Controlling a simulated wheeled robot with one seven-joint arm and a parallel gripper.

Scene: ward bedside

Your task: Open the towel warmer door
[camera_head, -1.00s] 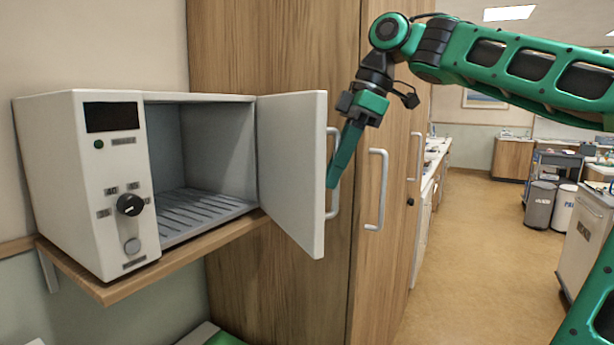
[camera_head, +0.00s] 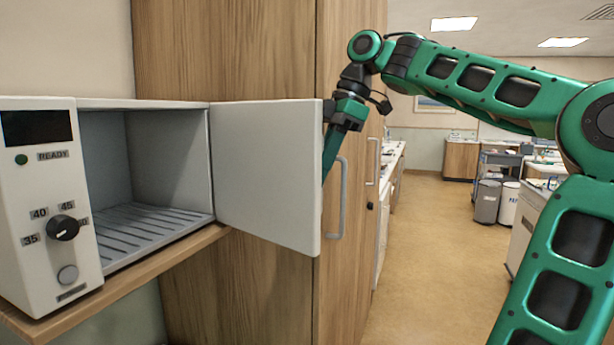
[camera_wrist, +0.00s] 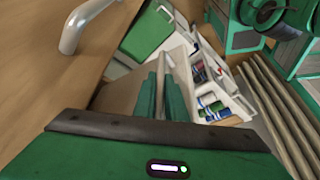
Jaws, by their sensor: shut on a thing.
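The towel warmer (camera_head: 35,185) is a white box at the left in the head view. Its white door (camera_head: 262,175) stands wide open to the right, showing the grey slatted inside (camera_head: 150,225). My gripper (camera_head: 325,175) is at the door's free edge, on its outer side, with the fingertips partly hidden behind the door. In the wrist view the two green fingers (camera_wrist: 160,95) are close together around a thin pale bar, which appears to be the door handle. The door hides the handle in the head view.
The warmer sits on a wooden wall shelf (camera_head: 125,275). A tall wooden cupboard (camera_head: 235,60) stands close behind the open door, with a metal handle (camera_head: 340,200) near my gripper. Open floor (camera_head: 425,250) lies to the right, with bins (camera_head: 487,201) and a cart farther off.

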